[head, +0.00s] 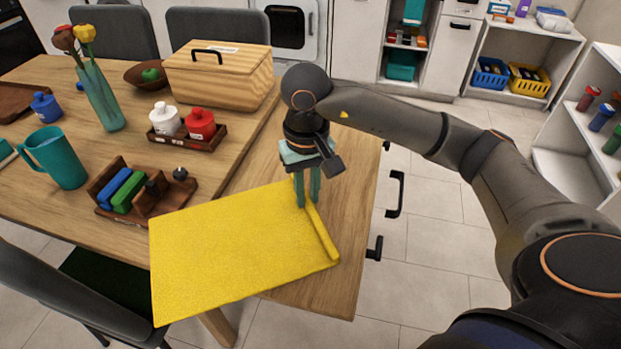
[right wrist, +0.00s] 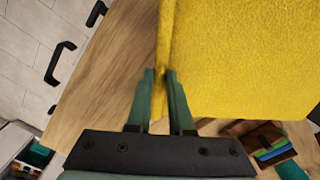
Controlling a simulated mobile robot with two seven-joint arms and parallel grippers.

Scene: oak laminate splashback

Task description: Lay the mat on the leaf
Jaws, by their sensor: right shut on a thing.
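The yellow mat (head: 235,245) is spread out flat, with a raised, rolled edge along its right side. My right gripper (head: 308,203) points down and is shut on the mat at that edge; the right wrist view shows the mat (right wrist: 240,60) between the fingertips (right wrist: 163,75). The leaf (head: 345,165) is the bare wooden section at the table's right end, past a seam. The mat covers the front part of the leaf and reaches left across the seam and beyond the table's front edge. I cannot tell whether it touches the wood. My left gripper is out of view.
A wooden rack (head: 145,190) with blue and green blocks stands just behind the mat. A tray with jars (head: 187,130), a teal mug (head: 57,158), a vase (head: 102,98) and a wooden box (head: 218,75) stand farther back. A chair (head: 60,290) is at front left.

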